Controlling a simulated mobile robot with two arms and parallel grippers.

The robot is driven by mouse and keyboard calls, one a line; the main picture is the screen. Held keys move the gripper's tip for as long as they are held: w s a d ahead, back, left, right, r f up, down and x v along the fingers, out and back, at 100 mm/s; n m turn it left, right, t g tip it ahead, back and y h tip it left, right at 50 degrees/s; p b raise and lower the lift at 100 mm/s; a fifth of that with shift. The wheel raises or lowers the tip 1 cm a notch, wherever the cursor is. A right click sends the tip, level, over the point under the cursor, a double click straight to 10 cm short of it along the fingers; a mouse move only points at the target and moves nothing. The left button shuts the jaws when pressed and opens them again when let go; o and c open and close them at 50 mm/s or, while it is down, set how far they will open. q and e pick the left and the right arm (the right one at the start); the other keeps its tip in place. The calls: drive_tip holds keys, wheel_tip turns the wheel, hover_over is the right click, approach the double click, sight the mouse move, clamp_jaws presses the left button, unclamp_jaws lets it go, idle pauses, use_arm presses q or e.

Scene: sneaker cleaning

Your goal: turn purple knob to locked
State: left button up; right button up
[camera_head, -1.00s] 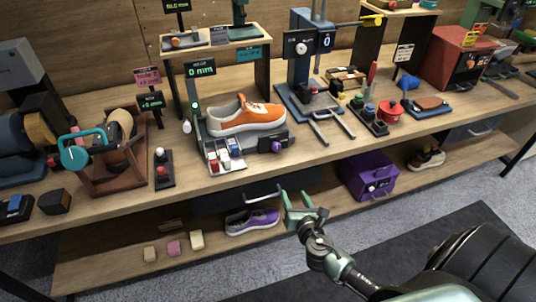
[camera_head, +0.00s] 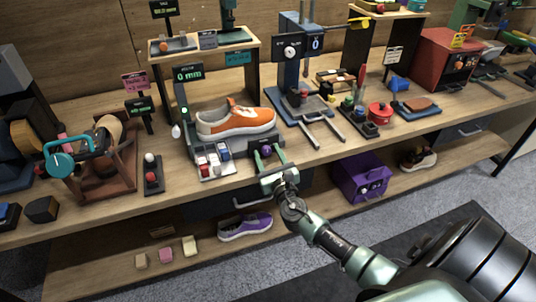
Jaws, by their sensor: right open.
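The small purple knob (camera_head: 266,152) sits on the dark front block (camera_head: 262,143) of the machine that bears the orange sneaker (camera_head: 236,121). My right gripper (camera_head: 267,163) is open just in front of the knob, at the bench's front edge. Its fingers point toward the knob, one on either side of it in the picture. I cannot tell whether they touch it. The knob's locked mark is too small to read. My left gripper is not in view.
A drawer handle (camera_head: 252,202) lies below the gripper. A purple box (camera_head: 362,178) and a purple sneaker (camera_head: 245,226) are on the lower shelf. A grey metal fork (camera_head: 325,135) projects at the right.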

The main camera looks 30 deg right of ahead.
clamp_jaws()
drive_tip(key=shift+m, duration=0.4)
drive_tip(key=m+b, duration=0.1)
drive_tip(key=m, duration=0.2)
drive_tip(key=shift+m, duration=0.3)
drive_tip(key=m+b, duration=0.1)
drive_tip(key=m, duration=0.3)
drive_tip(key=shift+d, duration=0.1)
drive_tip(key=m, duration=0.4)
drive_tip(key=shift+m+g+b, duration=0.3)
drive_tip(key=shift+m+b, duration=0.1)
drive_tip(key=shift+m+y, duration=0.4)
drive_tip(key=shift+m, duration=1.7)
